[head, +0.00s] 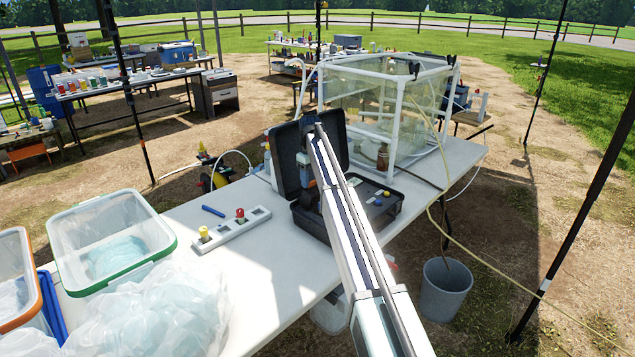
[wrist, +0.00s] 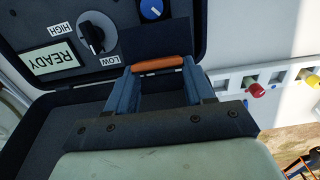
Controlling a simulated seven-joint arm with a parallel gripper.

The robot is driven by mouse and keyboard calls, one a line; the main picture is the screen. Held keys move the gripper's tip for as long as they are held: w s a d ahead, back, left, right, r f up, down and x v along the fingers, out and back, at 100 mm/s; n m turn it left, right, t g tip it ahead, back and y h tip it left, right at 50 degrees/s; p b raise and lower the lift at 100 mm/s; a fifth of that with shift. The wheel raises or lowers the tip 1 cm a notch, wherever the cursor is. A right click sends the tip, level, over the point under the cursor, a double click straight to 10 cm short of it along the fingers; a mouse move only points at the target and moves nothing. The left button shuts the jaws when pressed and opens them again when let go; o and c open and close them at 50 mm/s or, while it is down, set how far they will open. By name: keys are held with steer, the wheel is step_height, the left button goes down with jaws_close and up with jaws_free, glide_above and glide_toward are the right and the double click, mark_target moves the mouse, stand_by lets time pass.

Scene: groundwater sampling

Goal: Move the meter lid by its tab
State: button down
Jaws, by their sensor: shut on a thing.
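The meter case (head: 372,224) is a dark box open on the white table, with its lid (head: 286,160) standing raised at the back. In the wrist view the control panel shows a black knob (wrist: 92,36) between HIGH and LOW, a blue knob (wrist: 151,9) and a display (wrist: 55,58) reading READY. My gripper (wrist: 158,70) has its two blue fingers shut on an orange-brown tab (wrist: 158,63), which lies across between the fingertips. In the head view my arm covers the gripper's grip and part of the case. The tab's join to the lid is hidden.
A power strip (head: 231,228) with yellow and red knobs and a blue pen (head: 213,211) lie left of the case. A clear tank in a white frame (head: 398,95) stands behind right. Bins (head: 112,238) and plastic bags fill the front left. A grey bucket (head: 445,288) stands below.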

steer(key=w+a+f, duration=0.2)
steer(key=w+a, duration=0.1)
steer(key=shift+a, duration=0.15)
steer(key=shift+c, duration=2)
jaws_free()
steer(key=shift+r, duration=0.2)
step_height(320, 180, up, 14)
steer(key=shift+f, duration=0.1)
